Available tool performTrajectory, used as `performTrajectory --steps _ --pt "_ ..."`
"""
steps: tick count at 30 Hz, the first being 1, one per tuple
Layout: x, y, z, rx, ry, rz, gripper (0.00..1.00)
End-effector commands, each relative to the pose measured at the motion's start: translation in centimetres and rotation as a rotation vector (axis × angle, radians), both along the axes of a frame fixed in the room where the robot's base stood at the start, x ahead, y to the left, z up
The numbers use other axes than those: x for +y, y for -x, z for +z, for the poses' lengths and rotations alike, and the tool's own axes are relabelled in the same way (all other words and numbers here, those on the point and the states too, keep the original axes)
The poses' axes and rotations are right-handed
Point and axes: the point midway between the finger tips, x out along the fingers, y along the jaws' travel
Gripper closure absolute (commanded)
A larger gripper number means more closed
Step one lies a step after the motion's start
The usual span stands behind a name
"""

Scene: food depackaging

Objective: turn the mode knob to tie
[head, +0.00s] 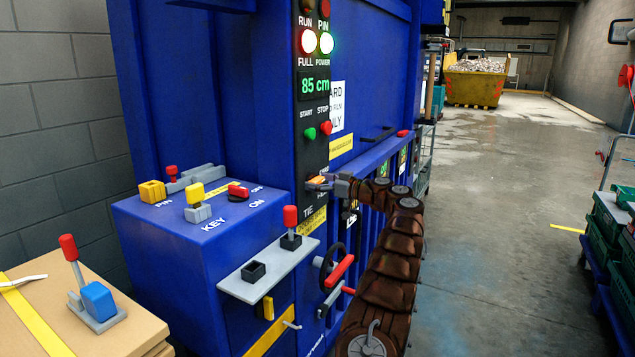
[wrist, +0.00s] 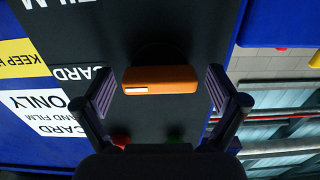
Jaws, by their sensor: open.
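The mode knob (head: 318,181) is an orange bar on the black control strip of the blue machine, partly hidden by my gripper in the head view. In the wrist view the orange knob (wrist: 160,79) lies level across the picture, with a white mark at its left end. My gripper (head: 326,183) is at the knob; in the wrist view its open fingers (wrist: 166,92) stand on either side of the knob's ends, with gaps visible. The label TIE (head: 308,213) is on the strip below the knob.
Start and stop buttons (head: 318,130) and a green 85 cm display (head: 314,85) are above the knob. A grey shelf (head: 268,270) with a red-topped lever (head: 290,225) juts out below. A red-handled wheel (head: 336,270) is close to my arm.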

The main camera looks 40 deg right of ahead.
Motion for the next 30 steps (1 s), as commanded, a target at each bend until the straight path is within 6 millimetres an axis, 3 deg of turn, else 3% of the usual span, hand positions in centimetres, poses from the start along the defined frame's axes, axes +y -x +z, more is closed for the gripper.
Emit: performTrajectory --steps 2,19,30 --pt "0.00 0.01 0.01 0.000 0.000 0.000 0.05" --pt "0.01 0.01 0.02 0.000 0.000 0.000 0.64" --pt "0.03 -0.02 -0.01 0.020 -0.064 0.001 0.64"
